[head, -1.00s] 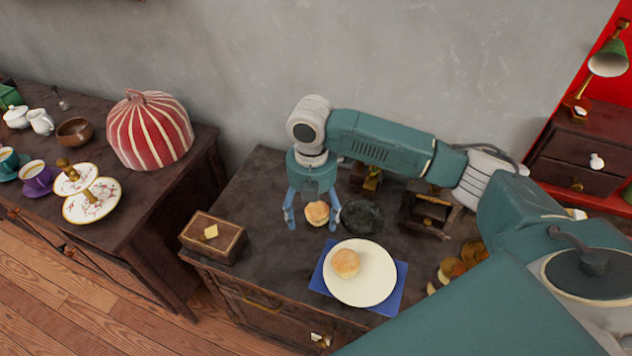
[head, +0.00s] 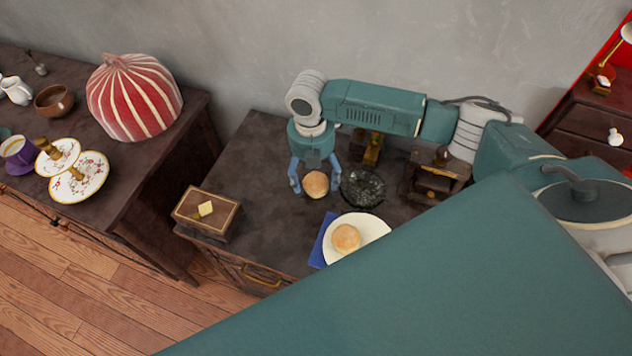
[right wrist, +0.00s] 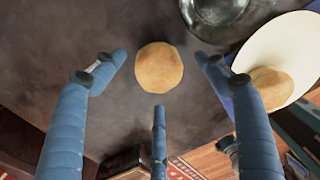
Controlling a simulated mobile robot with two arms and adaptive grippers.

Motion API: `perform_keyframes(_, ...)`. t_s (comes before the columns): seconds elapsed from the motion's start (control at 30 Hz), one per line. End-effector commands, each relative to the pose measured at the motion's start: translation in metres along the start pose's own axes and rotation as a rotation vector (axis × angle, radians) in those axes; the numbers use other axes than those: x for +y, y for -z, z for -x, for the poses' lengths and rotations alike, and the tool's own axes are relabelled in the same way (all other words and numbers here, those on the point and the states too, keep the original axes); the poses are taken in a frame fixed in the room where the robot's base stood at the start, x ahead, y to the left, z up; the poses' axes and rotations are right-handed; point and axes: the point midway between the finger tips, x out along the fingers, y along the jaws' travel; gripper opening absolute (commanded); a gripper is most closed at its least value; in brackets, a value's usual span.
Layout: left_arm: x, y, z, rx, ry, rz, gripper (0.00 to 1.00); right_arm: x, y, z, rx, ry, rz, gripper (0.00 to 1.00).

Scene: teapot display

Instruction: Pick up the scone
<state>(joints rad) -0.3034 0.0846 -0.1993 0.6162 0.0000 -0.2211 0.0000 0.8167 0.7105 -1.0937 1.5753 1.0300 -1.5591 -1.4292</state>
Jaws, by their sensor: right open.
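A round golden scone (head: 316,185) sits on the dark cabinet top, and it shows in the right wrist view (right wrist: 159,67). My right gripper (head: 314,180) points down over it, open and empty. In the right wrist view two of its fingers (right wrist: 162,60) stand left and right of the scone with gaps, and a third shows below it. I cannot tell the exact height of the fingertips. A second scone (head: 346,238) lies on a cream plate (head: 374,228) to the lower right. My left gripper is not in view.
A small brown wooden stand (head: 437,178) is farther right. Bare cabinet top lies left of the gripper.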

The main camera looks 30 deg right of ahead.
Motion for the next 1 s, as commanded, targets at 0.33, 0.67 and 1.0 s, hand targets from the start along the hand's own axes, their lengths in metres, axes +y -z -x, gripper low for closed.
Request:
perform_keyframes(0.33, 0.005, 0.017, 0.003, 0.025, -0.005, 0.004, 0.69, 0.001, 0.000, -0.026, -0.001, -0.001, 0.001, 0.73)
perform_keyframes(0.67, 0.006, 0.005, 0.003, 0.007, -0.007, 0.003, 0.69, 0.001, 0.000, -0.025, 0.000, -0.001, 0.000, 0.29)
perform_keyframes(1.0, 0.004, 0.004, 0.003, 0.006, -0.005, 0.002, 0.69, 0.001, 0.000, -0.025, 0.000, -0.001, 0.000, 0.25)
